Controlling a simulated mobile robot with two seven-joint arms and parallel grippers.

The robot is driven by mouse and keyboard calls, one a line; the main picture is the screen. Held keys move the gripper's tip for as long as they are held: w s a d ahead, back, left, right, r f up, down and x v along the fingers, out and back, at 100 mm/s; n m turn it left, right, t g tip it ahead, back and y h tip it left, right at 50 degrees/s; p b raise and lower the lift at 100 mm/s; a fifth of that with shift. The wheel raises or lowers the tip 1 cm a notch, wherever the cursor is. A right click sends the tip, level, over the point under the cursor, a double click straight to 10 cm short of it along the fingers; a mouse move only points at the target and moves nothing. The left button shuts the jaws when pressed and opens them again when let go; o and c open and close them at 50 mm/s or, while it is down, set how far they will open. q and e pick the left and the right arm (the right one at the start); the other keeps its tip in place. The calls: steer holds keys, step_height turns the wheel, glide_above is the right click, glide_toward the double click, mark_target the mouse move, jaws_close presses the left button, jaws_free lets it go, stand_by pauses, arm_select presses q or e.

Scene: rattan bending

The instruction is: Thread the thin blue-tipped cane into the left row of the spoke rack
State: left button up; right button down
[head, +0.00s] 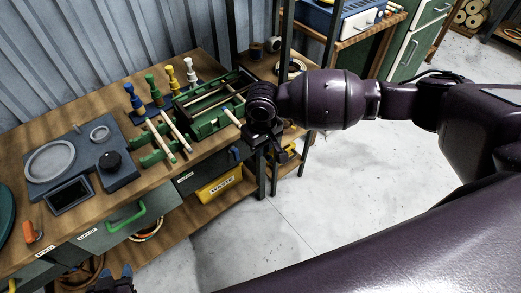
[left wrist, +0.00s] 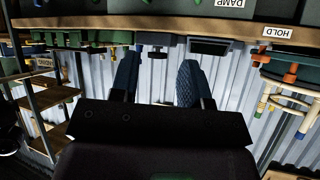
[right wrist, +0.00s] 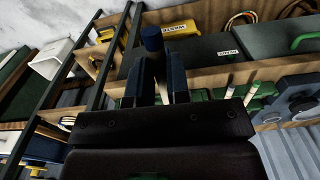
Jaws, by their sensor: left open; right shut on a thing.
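The green spoke rack (head: 205,122) stands on the wooden bench, with several pale canes in and across it. My right gripper (head: 262,135) is just right of the rack at the bench edge. In the right wrist view it (right wrist: 165,85) is shut on a cane with a blue tip (right wrist: 151,38), which sticks up past the fingers. Most of that cane is hidden, and I cannot tell how it stands to the rack's rows. My left gripper (head: 116,278) is low in front of the bench; in the left wrist view it (left wrist: 157,80) is open and empty.
Blue, green, yellow and white pegs (head: 171,76) stand behind the rack. A grey fixture (head: 80,160) with a ring and knob is left of it. Drawers with a green handle (head: 126,217) and a yellow waste bin (head: 219,185) are below. The floor at right is open.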

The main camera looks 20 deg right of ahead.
step_height(320, 180, down, 8)
steer(key=a+b, duration=0.1)
steer(key=b, duration=0.5)
steer(key=shift+w+f, duration=0.2)
steer(key=shift+w, duration=0.1)
stand_by(0.6)
steer(key=shift+w+a, duration=0.1)
steer(key=shift+w+a+f, duration=0.1)
steer(key=shift+w+a, duration=0.1)
steer(key=shift+w, duration=0.4)
steer(key=shift+w, duration=0.15)
